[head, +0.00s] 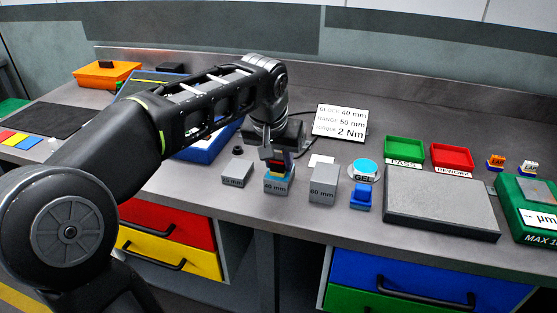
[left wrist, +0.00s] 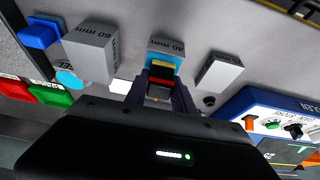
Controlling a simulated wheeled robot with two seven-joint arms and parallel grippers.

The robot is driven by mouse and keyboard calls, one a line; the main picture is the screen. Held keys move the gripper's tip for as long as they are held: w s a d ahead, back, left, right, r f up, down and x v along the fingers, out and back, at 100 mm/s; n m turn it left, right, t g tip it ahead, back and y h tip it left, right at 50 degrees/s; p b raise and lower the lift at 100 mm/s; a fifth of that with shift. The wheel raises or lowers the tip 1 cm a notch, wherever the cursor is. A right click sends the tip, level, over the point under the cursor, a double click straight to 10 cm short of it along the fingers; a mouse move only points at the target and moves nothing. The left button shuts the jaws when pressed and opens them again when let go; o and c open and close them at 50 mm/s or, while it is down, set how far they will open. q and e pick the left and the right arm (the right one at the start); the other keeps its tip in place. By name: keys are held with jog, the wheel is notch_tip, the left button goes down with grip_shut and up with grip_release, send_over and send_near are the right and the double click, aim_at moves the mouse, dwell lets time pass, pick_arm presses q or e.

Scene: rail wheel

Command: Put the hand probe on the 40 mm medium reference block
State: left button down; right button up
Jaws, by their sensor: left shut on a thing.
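The 40 mm reference block (head: 278,187) is a grey block in the middle of a row of three on the bench, with a blue-teal patch at its top. It also shows in the left wrist view (left wrist: 166,44). My left gripper (head: 275,158) points down over it, shut on the hand probe (head: 279,168), a small dark piece with red and yellow bands. The probe shows between the fingers in the left wrist view (left wrist: 161,75). It is at the block's top; I cannot tell whether they touch. My right gripper is not in view.
The smaller block (head: 236,173) stands left and the 60 mm block (head: 323,183) close right. Beyond are a gel pot (head: 364,169), a blue piece (head: 362,198), a grey plate (head: 440,208), green (head: 404,150) and red (head: 452,157) trays. A sign (head: 341,122) stands behind.

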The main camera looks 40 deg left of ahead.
pick_arm(q)
jog(key=shift+f, duration=0.15)
jog(key=c, duration=1.1)
grip_release()
jog(key=shift+o, duration=0.2)
jog(key=shift+r, duration=0.35)
jog(key=shift+s+r, duration=0.15)
jog(key=shift+r, duration=0.15)
jog(key=p+v, duration=0.1)
jog(key=v, duration=1)
jog(key=shift+d, duration=0.1)
